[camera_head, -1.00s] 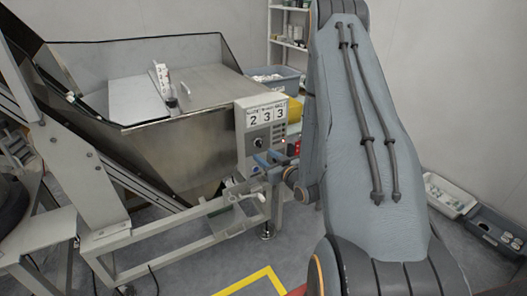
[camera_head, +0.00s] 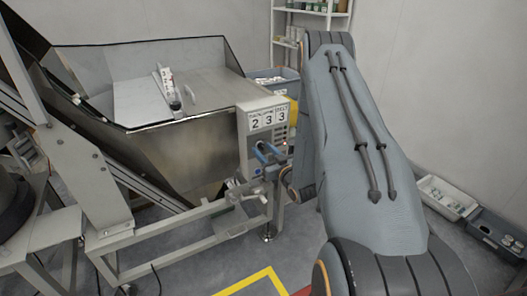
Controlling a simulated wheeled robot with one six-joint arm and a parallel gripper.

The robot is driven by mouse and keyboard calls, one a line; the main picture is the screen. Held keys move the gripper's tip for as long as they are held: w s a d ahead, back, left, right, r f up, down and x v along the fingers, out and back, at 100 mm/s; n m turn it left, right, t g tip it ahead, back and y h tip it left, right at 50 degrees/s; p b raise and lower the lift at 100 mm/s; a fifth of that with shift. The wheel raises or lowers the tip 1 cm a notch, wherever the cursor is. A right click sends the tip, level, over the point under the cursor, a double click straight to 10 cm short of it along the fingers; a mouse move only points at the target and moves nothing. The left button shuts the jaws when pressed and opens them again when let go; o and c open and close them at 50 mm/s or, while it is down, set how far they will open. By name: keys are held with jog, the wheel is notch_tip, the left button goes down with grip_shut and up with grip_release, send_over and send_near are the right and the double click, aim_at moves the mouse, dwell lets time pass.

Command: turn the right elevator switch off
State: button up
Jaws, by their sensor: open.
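The control box (camera_head: 244,124) with the label 2 3 3 is mounted on the right side of the metal hopper. Its front panel carries the switch area, now mostly covered by my gripper, so I cannot tell the switch's position. A small reddish light shows near the panel's right edge.
The steel hopper (camera_head: 165,150) stands on a grey frame with a rail below the box. A blue-grey bin (camera_head: 275,80) and shelves (camera_head: 312,18) are behind. Trays with small parts (camera_head: 447,197) lie on the floor at right. Yellow tape (camera_head: 255,281) marks open floor in front.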

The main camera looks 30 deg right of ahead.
jog(key=c, duration=0.8)
jog(key=shift+a, duration=0.3)
jog(key=shift+c, duration=1.1)
jog(key=shift+d, duration=0.25)
jog(key=shift+n, duration=0.4)
jog(key=n+b, duration=0.1)
jog(key=n, duration=0.2)
jog(key=shift+d+n, duration=0.15)
jog(key=shift+n, duration=0.15)
jog(key=shift+d+r+n+b, duration=0.15)
jog(key=shift+n+b, duration=0.3)
jog(key=shift+n, duration=1.75)
